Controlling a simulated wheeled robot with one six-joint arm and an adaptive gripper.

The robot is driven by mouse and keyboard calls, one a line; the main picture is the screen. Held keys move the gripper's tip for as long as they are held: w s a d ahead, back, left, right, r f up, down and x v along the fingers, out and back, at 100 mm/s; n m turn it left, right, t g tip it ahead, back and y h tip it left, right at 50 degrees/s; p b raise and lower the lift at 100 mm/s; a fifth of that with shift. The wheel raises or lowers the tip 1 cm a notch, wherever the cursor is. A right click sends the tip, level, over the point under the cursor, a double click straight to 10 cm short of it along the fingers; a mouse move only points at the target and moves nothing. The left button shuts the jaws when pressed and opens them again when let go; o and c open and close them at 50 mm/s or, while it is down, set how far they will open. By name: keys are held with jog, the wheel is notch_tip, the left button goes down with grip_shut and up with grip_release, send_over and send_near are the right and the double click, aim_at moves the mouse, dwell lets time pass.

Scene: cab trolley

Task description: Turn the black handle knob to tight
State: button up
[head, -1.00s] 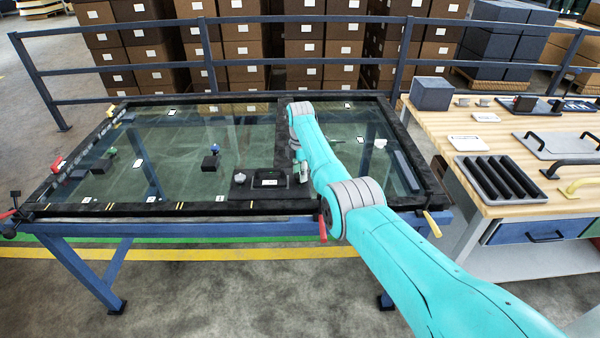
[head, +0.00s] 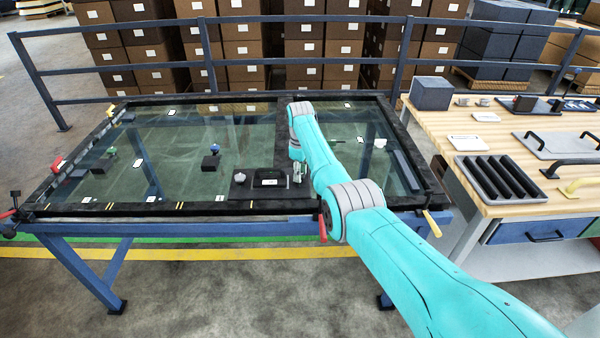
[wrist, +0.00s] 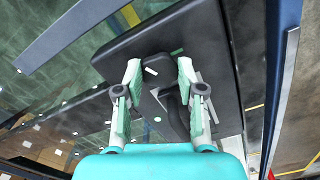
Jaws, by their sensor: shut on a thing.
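The black handle knob (wrist: 157,64) shows in the wrist view between the two fingers of my gripper (wrist: 159,74), which is shut on it. A curved black part (wrist: 175,112) shows below it, partly behind the right finger. The knob is on a black base plate (wrist: 205,35). In the head view the plate (head: 240,190) lies at the front edge of the glass-topped table, and my gripper (head: 300,172) is at its right end. My wrist and arm hide most of the knob there. I cannot read any tight mark.
The glass table (head: 150,175) has a dark frame and carries small blocks and knobs. A red lever (head: 322,228) and a yellow lever (head: 432,224) hang at its front edge. A wooden bench (head: 430,125) with trays and handles stands right. A blue railing (head: 250,56) runs behind.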

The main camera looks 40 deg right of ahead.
jog(key=m, duration=0.6)
jog(key=shift+m, duration=0.3)
jog(key=m, duration=0.5)
jog(key=shift+a, duration=0.1)
jog(key=m, duration=0.6)
jog(key=shift+m, duration=0.4)
jog(key=m, duration=0.5)
jog(key=shift+w, duration=0.1)
jog(key=shift+m, duration=0.3)
jog(key=o, duration=1.1)
jog(key=shift+o, duration=0.2)
jog(key=shift+r, duration=0.1)
